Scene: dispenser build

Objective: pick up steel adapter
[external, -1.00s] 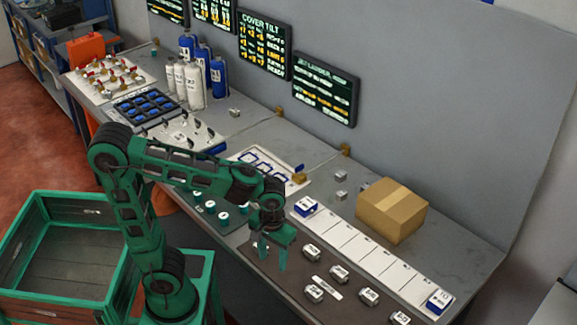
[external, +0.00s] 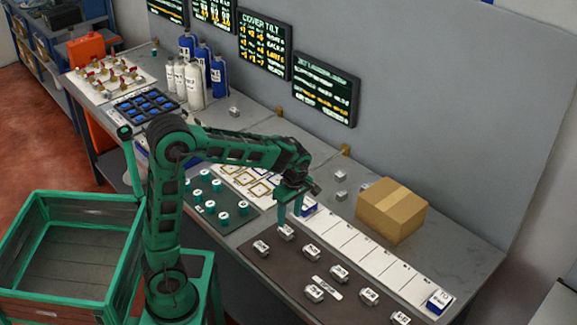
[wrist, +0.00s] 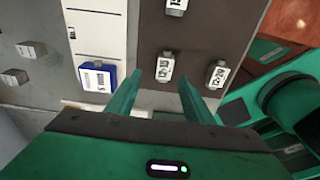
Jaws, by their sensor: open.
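Several grey metal adapters with white labels lie on a dark mat (external: 278,262). I cannot tell from the labels which one the task means. My gripper (external: 290,217) is open and empty above the mat's back edge, close to one adapter (external: 286,232). In the wrist view my open fingers (wrist: 160,82) point toward a labelled adapter (wrist: 166,66), which shows just beyond and between the tips, apart from them. A second adapter (wrist: 216,74) lies to the right of the fingers, and a third (wrist: 176,5) is cut off at the top.
A white strip (external: 350,243) runs behind the mat, with a blue block (wrist: 96,77) at its near end in the wrist view. A cardboard box (external: 392,210) stands behind it. A dark tray (external: 215,190) of teal pegs lies left. Small grey blocks (external: 340,196) sit near the wall.

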